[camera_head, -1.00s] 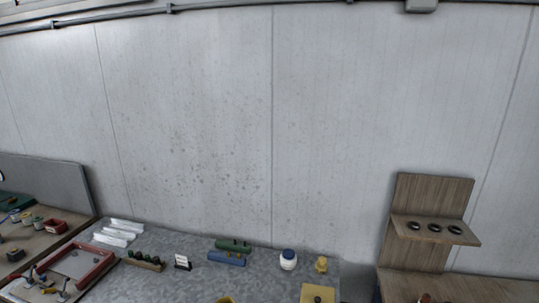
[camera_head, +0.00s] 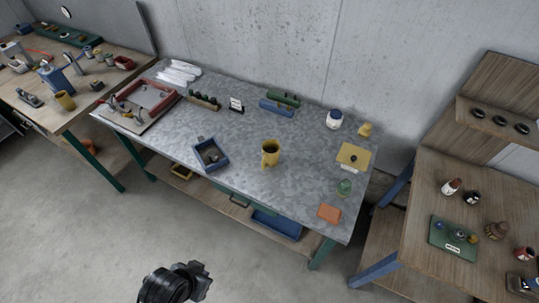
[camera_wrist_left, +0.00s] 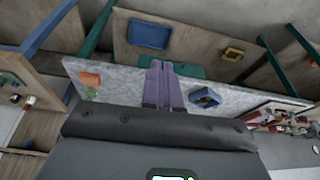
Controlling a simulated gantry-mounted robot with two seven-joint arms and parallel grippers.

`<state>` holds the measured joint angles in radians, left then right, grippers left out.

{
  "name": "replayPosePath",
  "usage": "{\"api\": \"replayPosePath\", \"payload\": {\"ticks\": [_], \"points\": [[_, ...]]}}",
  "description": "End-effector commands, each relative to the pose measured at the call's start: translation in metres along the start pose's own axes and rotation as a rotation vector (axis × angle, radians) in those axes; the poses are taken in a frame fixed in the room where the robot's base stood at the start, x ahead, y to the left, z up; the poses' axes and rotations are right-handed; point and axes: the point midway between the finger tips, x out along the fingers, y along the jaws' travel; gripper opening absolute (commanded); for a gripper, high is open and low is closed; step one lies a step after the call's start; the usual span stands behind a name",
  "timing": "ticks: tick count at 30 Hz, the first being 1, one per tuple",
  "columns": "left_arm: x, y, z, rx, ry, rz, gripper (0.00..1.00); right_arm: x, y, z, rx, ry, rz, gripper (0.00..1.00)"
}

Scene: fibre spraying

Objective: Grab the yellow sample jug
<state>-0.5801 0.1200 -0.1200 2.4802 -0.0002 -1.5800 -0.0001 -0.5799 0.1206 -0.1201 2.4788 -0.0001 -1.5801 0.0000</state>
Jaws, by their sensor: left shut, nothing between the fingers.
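The yellow sample jug (camera_head: 270,152) stands upright near the middle of the grey metal table (camera_head: 230,130) in the head view. I do not make it out in the left wrist view, where my gripper covers part of the table. My left gripper (camera_wrist_left: 165,84) shows there with its two purple fingers together and nothing between them, over the table's front part. A black part of my arm is at the bottom of the head view, apart from the jug. My right gripper is not in view.
A blue tray (camera_head: 211,154) stands left of the jug. A yellow block (camera_head: 353,157), a green item (camera_head: 344,187) and an orange block (camera_head: 329,213) lie to its right. Bottles and racks line the back. The tabletop around the jug is clear.

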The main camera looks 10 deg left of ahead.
Motion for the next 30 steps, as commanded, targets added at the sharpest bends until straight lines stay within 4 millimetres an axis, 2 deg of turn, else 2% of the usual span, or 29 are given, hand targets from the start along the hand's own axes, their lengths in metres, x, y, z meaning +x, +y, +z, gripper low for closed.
{"api": "replayPosePath", "payload": {"ticks": [11,18,20,30], "points": [[-0.0001,0.0000,0.0000,0.000,0.000,0.000,0.00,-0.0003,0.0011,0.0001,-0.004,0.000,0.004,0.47],[-0.0001,0.0000,0.0000,0.000,0.000,0.000,0.37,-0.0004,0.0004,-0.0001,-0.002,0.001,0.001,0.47],[-0.0001,0.0000,0.0000,0.000,0.000,0.000,0.44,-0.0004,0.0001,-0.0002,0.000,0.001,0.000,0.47],[0.0002,-0.0001,-0.0023,-0.015,0.011,0.000,0.44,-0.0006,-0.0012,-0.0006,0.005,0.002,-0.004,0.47]]}}
